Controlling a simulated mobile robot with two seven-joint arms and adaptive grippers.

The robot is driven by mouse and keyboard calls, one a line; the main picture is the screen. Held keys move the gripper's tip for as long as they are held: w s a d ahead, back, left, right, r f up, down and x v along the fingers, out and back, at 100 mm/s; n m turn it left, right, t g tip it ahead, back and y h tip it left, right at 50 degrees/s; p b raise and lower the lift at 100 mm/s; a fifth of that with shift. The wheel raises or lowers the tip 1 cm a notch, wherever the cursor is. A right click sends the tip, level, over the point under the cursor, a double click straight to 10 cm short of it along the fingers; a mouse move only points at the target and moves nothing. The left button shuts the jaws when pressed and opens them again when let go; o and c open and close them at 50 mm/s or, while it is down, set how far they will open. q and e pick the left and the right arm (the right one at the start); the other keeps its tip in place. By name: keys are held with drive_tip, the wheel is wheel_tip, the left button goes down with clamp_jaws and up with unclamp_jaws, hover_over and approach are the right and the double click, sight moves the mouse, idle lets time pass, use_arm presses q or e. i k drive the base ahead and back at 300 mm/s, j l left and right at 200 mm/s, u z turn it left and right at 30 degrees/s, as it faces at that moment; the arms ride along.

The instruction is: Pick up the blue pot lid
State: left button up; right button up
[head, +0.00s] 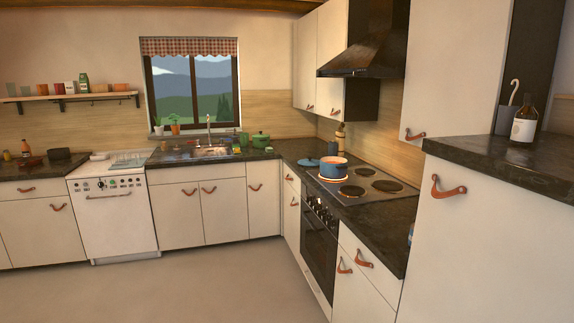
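The blue pot lid (308,162) lies on the dark countertop (292,148), just left of the stove. It looks flat and small from here, and its knob is too small to make out. A blue pot (333,172) with an orange inside stands on the cooktop, close to the right of the lid. Neither of my grippers is in view.
The cooktop (362,185) has several dark plates beside the pot, with an oven (319,240) below. A green pot (261,140) stands near the sink (197,153). A tall cabinet with a bottle (524,122) fills the right. The floor (190,290) is clear.

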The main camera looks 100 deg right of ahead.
sight(310, 161)
drive_tip(key=z, duration=3.55)
drive_tip(key=i+j+u, duration=0.25)
drive_tip(key=i, duration=0.35)
drive_tip(key=i+u, duration=0.25)
drive_tip(key=i, duration=3.35)
drive_tip(key=j+u, duration=0.05)
drive_tip(key=j, duration=0.05)
